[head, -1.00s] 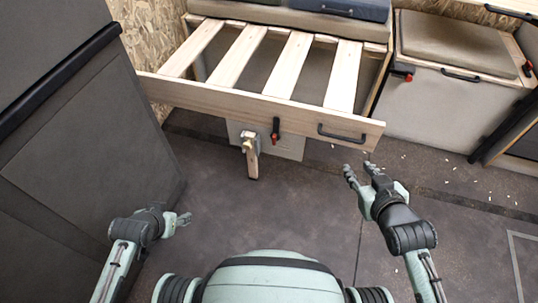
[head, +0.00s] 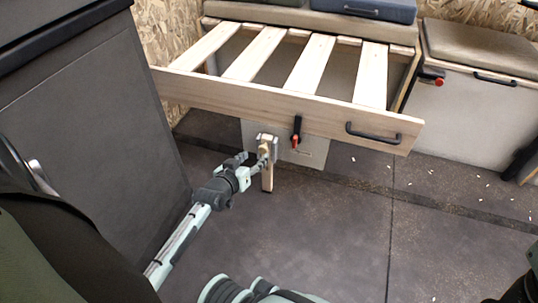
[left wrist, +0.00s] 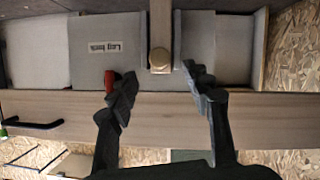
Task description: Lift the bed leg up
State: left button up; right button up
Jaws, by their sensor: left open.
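The bed leg (head: 267,178) is a short wooden post hanging below the front board of the slatted bed frame (head: 225,92), with a metal bracket at its top. The gripper is open; I see no finger closed on the leg. My right gripper is out of view.
A black lever with a red tip (head: 296,135) and a black handle (head: 373,134) are on the front board. A dark cabinet (head: 100,130) stands close on the left. A cushioned bench (head: 465,110) is at the right. The floor (head: 330,225) in front is clear.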

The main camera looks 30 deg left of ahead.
aim_at(262, 150)
pick_arm(q)
jog(key=b+x, duration=0.2)
jog(key=x, duration=0.4)
jog(key=shift+w, duration=0.1)
jog(key=shift+c, duration=0.2)
grip_shut()
